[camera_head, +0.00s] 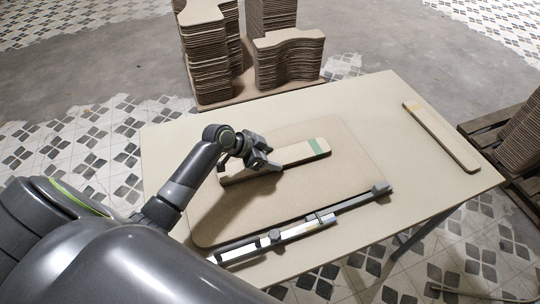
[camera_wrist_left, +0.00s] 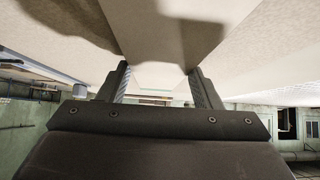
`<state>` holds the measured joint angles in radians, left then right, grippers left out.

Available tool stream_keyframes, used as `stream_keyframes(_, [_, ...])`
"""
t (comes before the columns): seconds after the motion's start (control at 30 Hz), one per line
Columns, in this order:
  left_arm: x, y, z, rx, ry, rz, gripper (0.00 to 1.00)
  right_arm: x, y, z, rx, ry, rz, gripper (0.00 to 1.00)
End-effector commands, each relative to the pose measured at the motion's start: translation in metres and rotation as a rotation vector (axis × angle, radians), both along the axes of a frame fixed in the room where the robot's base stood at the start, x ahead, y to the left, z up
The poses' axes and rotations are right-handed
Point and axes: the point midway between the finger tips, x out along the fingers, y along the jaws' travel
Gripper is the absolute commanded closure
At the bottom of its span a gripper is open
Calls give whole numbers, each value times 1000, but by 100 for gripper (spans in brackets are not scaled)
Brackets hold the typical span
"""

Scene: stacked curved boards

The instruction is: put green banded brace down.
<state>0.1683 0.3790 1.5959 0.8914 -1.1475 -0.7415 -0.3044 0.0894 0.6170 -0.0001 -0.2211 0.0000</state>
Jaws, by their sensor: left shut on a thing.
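The green banded brace (camera_head: 293,153) is a long, flat tan board with rounded ends and a green band near its right end. My left gripper (camera_head: 264,163) is shut on it, left of the band, above the large flat brown board (camera_head: 345,165) on the table. In the left wrist view the brace (camera_wrist_left: 160,35) runs between the two fingers of the left gripper (camera_wrist_left: 160,88). I cannot tell whether the brace touches the board below. My right gripper is not in view.
A second brace with a yellowish band (camera_head: 442,137) lies at the table's (camera_head: 400,215) right end. A metal bar clamp (camera_head: 300,229) lies along the board's front edge. Stacks of curved boards (camera_head: 205,60) stand behind the table, and a pallet (camera_head: 490,130) is at right.

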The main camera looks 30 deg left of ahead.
Motion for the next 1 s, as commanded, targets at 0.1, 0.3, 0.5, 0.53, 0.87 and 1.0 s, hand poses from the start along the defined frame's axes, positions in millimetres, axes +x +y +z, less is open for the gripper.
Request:
stream_keyframes(0.1, [0,0,-4,0,-1,-1,67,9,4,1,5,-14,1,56])
stream_keyframes(0.3, [0,0,-4,0,-1,-1,67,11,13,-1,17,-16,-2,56])
stream_keyframes(0.5, [0,0,-6,1,0,-1,25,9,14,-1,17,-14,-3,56])
stream_keyframes(0.53, [0,0,-6,1,0,-1,21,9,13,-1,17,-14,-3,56])
stream_keyframes(0.87, [0,0,-3,1,0,-1,20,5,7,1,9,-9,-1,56])
stream_keyframes(1.0, [-5,6,2,2,-2,0,20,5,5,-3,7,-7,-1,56])
